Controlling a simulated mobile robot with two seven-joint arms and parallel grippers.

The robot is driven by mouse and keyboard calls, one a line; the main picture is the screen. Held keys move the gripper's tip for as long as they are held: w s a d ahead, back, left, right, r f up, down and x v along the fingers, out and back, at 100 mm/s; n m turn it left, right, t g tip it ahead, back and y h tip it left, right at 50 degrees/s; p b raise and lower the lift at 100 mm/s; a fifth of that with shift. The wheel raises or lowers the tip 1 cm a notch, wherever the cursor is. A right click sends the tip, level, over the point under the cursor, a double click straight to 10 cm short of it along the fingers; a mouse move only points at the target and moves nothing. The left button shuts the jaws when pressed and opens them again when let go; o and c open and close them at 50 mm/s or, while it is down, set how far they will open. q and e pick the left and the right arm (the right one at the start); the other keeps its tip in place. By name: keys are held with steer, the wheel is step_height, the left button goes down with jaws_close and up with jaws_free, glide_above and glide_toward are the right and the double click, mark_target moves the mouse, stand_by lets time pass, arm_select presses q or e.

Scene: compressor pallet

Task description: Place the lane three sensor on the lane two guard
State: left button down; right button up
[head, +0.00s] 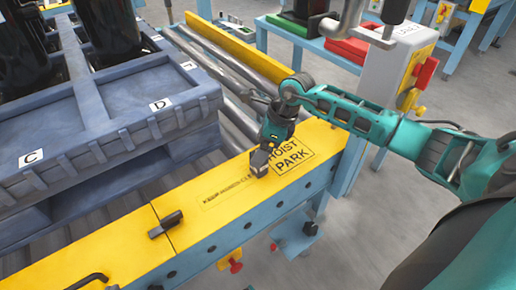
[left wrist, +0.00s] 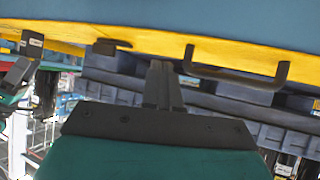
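A yellow guard rail (head: 120,246) runs along the front of the conveyor, with a seam partway. No lane number is readable, so I cannot tell which part is lane two. A small dark block (head: 259,162), possibly the sensor, is at the rail by the HOIST PARK label. My right gripper (head: 266,150) is right at this block, from above; its finger gap is hidden. In the left wrist view, a dark block (left wrist: 31,43) is by the rail at far left. My left gripper (left wrist: 162,84) has its fingers together, apparently empty; it is outside the head view.
A black bar handle (head: 88,281) stands on the rail nearer the front left. The grey pallet (head: 130,110) carrying black cylinders is behind the rail. A control post (head: 392,75) with red and yellow parts stands at right.

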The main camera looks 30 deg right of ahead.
steer(key=p+v, duration=0.1)
steer(key=v, duration=0.3)
steer(key=shift+r, duration=0.25)
steer(key=shift+s+r, duration=0.15)
steer(key=shift+r, duration=0.05)
steer(key=s+a+r+m+t+y, duration=0.2)
steer(key=a+r+m+t+y, duration=0.25)
steer(key=a+m, duration=0.55)
steer(key=s+a+r+m+t+y, duration=0.25)
steer(key=a+m+t+y, duration=0.35)
steer(key=a+m, duration=0.35)
steer(key=s+d+f+m+g+h, duration=0.1)
steer(key=s+f+m+h, duration=0.4)
steer(key=m, duration=0.6)
steer(key=s+d+f+m+g+h, duration=0.1)
steer(key=s+f+m+h, duration=0.3)
steer(key=f+m, duration=0.6)
steer(key=shift+s+d+m+g+h, duration=0.4)
steer(key=shift+d+m+h, duration=0.4)
steer(key=shift+m, duration=0.45)
